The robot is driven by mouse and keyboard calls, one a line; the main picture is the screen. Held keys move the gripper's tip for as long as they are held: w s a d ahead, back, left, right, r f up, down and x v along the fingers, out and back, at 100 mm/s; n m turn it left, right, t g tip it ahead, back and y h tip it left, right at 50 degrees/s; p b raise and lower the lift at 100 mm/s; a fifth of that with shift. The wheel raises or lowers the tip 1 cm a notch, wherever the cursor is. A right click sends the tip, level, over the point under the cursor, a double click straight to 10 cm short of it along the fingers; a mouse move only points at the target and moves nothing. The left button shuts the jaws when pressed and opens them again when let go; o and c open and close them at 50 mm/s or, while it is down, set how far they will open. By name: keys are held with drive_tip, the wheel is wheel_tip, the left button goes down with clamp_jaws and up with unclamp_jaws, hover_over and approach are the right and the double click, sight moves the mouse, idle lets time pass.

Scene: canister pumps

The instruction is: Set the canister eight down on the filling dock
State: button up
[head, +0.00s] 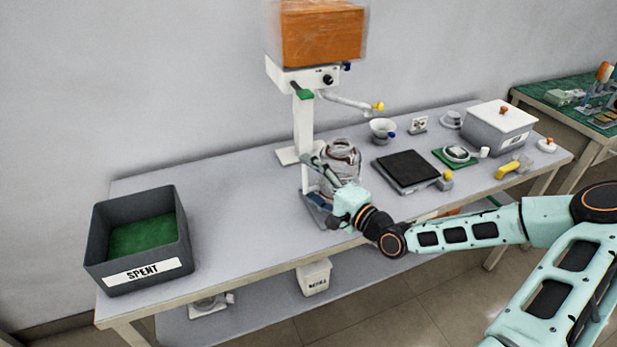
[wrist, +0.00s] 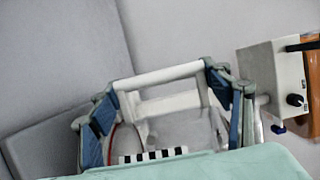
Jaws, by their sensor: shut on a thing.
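A clear canister (head: 342,152) with whitish and dark reddish parts stands upright at the front of the dispenser, partly hidden by my gripper (head: 325,175). In the wrist view, my gripper (wrist: 165,105) has its two blue-padded fingers on either side of a white bar on the canister (wrist: 185,130), shut on it. A black-and-white checked strip shows below the bar. No number is readable. A grey-blue plate with a white upright, apparently the filling dock (head: 313,212), is at and under the canister. I cannot tell whether the canister touches it.
The dispenser (head: 295,75) with an orange tank and yellow-tipped spout stands behind. A grey SPENT bin (head: 140,272) is at left. A dark scale-like plate (head: 407,168), small parts and a lidded grey box (head: 500,128) are at right. The table between bin and dock is clear.

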drive_tip(key=shift+f+b, duration=0.55)
drive_tip(key=shift+f, duration=0.25)
drive_tip(key=o, duration=1.5)
